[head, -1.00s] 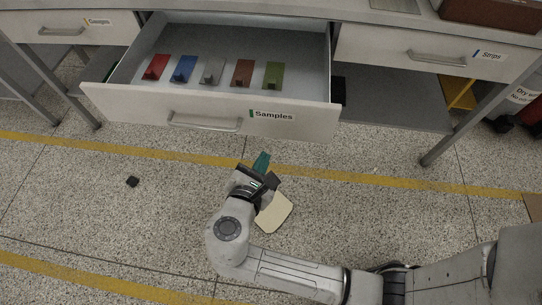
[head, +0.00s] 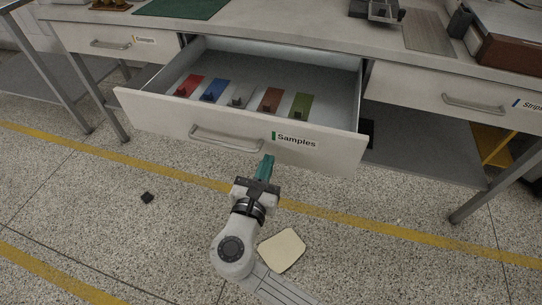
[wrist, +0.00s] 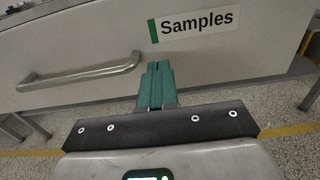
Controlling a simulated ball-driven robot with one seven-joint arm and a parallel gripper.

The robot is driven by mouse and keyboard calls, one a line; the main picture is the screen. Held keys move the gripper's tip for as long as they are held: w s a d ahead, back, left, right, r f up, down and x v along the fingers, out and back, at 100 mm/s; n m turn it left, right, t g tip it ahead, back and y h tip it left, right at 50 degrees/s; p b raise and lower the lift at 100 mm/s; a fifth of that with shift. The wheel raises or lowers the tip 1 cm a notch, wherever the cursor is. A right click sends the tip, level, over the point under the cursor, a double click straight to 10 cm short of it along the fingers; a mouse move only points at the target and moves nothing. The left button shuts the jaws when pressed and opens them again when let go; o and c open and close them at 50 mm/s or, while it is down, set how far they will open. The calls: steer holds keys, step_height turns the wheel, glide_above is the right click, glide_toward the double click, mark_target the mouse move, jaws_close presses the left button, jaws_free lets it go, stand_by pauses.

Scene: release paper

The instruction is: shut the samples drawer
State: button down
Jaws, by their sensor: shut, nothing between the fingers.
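The samples drawer (head: 225,135) stands pulled out from the bench, with a "Samples" label with a green stripe on its front. Several coloured sample cards (head: 240,95) lie inside it. Its bar handle (head: 226,139) is left of the label, and the handle also shows in the wrist view (wrist: 80,75). My gripper (head: 266,162) is shut and empty, its teal fingers pointing at the drawer front just below the label. In the wrist view the fingertips (wrist: 157,68) overlap the drawer front (wrist: 110,35), right of the handle; I cannot tell whether they touch it.
Closed drawers flank it, one on the left (head: 100,42) and one labelled "Strips" on the right (head: 470,105). The bench top (head: 290,30) holds a green mat (head: 180,8) and a brown box (head: 513,55). A cream pad (head: 281,251) and a small black object (head: 147,198) lie on the open floor.

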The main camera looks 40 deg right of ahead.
mark_target(275, 145)
steer(key=shift+x, duration=1.8)
steer(key=shift+w+d, duration=0.3)
steer(key=shift+d, duration=0.1)
steer(key=x, duration=1.6)
steer(key=shift+d+f+b, duration=0.1)
steer(key=shift+f+b, duration=0.05)
steer(key=shift+b, duration=0.15)
steer(key=b+x, duration=0.7)
steer(key=x, duration=0.9)
steer(key=shift+w+d, duration=0.5)
steer(key=shift+d, duration=0.1)
steer(key=shift+w+b, duration=0.1)
steer(key=shift+b, duration=0.2)
steer(key=shift+r, duration=0.35)
